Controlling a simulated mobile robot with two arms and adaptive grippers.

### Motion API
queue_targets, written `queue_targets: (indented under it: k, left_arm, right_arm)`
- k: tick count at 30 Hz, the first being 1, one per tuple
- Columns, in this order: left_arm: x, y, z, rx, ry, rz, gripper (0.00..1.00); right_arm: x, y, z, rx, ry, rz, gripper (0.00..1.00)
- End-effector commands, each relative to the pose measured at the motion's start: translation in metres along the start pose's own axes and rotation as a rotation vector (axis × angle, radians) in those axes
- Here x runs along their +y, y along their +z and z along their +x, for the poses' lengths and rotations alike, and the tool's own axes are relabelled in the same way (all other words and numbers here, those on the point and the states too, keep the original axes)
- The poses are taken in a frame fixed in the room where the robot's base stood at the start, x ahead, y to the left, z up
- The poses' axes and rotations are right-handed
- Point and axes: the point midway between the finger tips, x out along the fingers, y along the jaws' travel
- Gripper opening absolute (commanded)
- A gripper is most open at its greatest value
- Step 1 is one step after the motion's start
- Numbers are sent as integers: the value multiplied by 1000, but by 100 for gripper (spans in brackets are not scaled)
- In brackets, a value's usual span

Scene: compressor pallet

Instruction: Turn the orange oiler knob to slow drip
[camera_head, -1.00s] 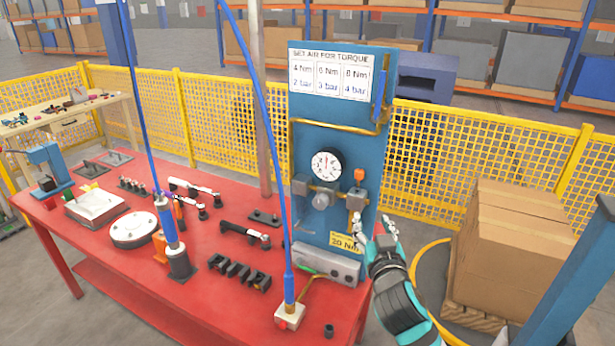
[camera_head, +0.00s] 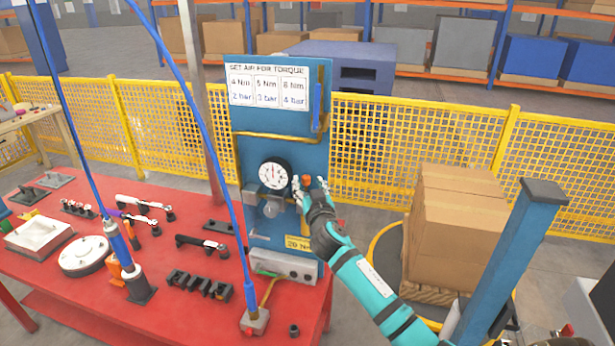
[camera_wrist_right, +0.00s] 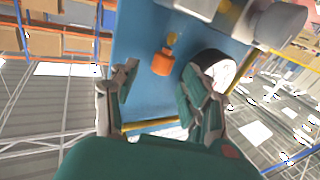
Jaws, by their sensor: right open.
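The orange oiler knob (camera_head: 307,180) sits on the blue air panel (camera_head: 285,152), to the right of the round white gauge (camera_head: 274,173). My right gripper (camera_head: 310,184) is open, with its fingers around the knob's place in the head view. In the right wrist view the orange knob (camera_wrist_right: 163,62) lies ahead, between and beyond the open fingertips (camera_wrist_right: 158,80). I see no contact with it. The gauge shows partly behind one finger in the wrist view. My left gripper is in neither view.
A red bench (camera_head: 180,270) carries several tools and fixtures, with a blue hose rising from a small block (camera_head: 255,320). A yellow mesh fence (camera_head: 430,135) runs behind the panel. Cardboard boxes (camera_head: 465,230) stand on a pallet to the right, beside a blue post (camera_head: 510,260).

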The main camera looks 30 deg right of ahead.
Motion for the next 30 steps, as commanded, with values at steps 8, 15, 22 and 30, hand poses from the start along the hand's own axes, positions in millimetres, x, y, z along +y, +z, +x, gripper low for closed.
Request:
queue_targets:
  k: [8, 15, 22, 30]
  left_arm:
    - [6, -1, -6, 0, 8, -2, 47]
    - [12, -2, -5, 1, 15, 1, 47]
    - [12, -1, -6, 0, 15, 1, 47]
    - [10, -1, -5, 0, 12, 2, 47]
  right_arm:
    - [-1, 0, 20, -1, -1, 0, 47]
    - [-1, 1, 20, -1, -1, 0, 47]
    - [-1, 1, 20, -1, -1, 0, 21]
    - [-1, 1, 20, -1, 0, 0, 0]
